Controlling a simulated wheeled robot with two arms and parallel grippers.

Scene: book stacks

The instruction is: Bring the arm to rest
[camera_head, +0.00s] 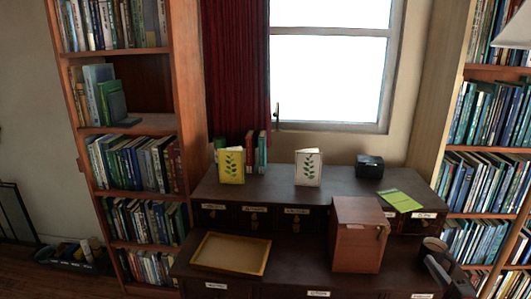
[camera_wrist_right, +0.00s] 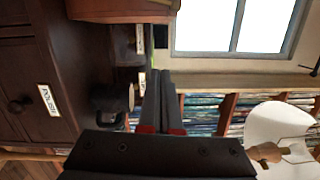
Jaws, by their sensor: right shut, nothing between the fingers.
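My right gripper (camera_head: 432,262) is at the lower right of the head view, by the right front end of the dark desk (camera_head: 300,268). Its two dark fingers are together with nothing between them, as the right wrist view (camera_wrist_right: 165,80) shows. A dark round cup-like object (camera_head: 434,244) stands just behind the gripper. It also shows left of the fingers in the wrist view (camera_wrist_right: 112,100). My left gripper is not in view.
A reddish wooden box (camera_head: 357,240) stands left of the gripper. A shallow tray (camera_head: 231,270) lies on the desk's left. Two leaf-patterned cards (camera_head: 231,165) (camera_head: 308,168), a black box (camera_head: 369,166) and a green booklet (camera_head: 399,201) are on the upper level. Bookshelves flank the desk.

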